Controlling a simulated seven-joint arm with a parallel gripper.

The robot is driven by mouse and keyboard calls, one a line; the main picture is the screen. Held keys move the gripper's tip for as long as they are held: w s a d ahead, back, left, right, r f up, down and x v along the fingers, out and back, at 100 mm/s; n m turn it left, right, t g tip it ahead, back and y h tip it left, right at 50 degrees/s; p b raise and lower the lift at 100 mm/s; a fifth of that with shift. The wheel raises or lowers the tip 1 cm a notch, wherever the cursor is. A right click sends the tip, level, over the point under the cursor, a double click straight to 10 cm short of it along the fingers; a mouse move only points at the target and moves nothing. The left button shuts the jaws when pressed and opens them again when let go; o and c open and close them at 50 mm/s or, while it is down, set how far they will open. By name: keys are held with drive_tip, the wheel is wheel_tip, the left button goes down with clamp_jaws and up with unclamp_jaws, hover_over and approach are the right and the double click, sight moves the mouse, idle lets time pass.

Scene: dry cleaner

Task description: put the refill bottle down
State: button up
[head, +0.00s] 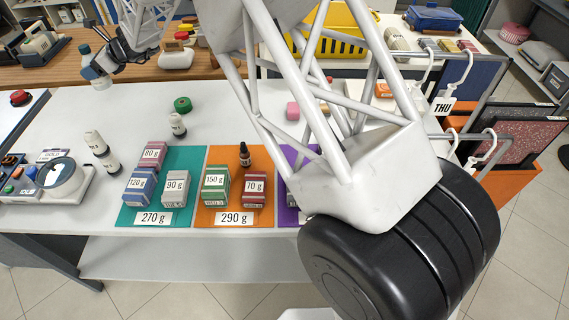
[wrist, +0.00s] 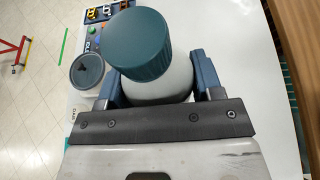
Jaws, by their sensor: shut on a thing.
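The refill bottle (wrist: 165,88) has a pale body and a dark teal screw cap. In the wrist view my gripper (wrist: 160,80) is shut on it, with one blue finger on each side of the body. In the head view the bottle (head: 85,50) and my gripper (head: 97,68) are at the upper left, by the back edge of the white table (head: 60,130). The bottle looks about upright.
A scale (head: 62,178) with a round pan stands at the table's left. Two small white bottles (head: 103,150) stand near it. Labelled boxes stand on a teal mat (head: 127,213) and an orange mat (head: 208,215). The white table between the small bottles and the back edge is largely clear.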

drive_tip(key=shift+r, duration=0.85)
drive_tip(key=s+d+f+n+g+h, duration=0.35)
drive_tip(key=d+n+h, duration=0.2)
drive_tip(key=d, duration=0.45)
drive_tip(key=s+d+f+n+g+h, duration=0.2)
drive_tip(key=s+d+n+g+h, duration=0.25)
drive_tip(key=d+n, duration=0.35)
drive_tip(key=s+d+f+n+g+h, duration=0.3)
drive_tip(key=s+d+n+g+h, duration=0.2)
drive_tip(key=d, duration=0.6)
drive_tip(key=s+d+r+n+t+h, duration=0.1)
drive_tip(key=d+r+n+t+h, duration=0.2)
drive_tip(key=d+n+t, duration=0.6)
drive_tip(key=s+d+r+n+t+h, duration=0.1)
drive_tip(key=d+r+n+t+h, duration=0.35)
drive_tip(key=d, duration=0.75)
drive_tip(key=s+d+r+n+t+h, duration=0.1)
drive_tip(key=d+n+t+h, duration=0.2)
drive_tip(key=d+n+t, duration=0.6)
wheel_tip(320, 180, down, 11)
drive_tip(key=d+g, duration=0.1)
drive_tip(key=shift+n+y, duration=0.3)
drive_tip(key=shift+y, duration=0.05)
drive_tip(key=shift+f+g, duration=0.1)
drive_tip(key=shift+g, duration=0.15)
drive_tip(key=shift+f, duration=2.9)
drive_tip(key=shift+f, duration=0.15)
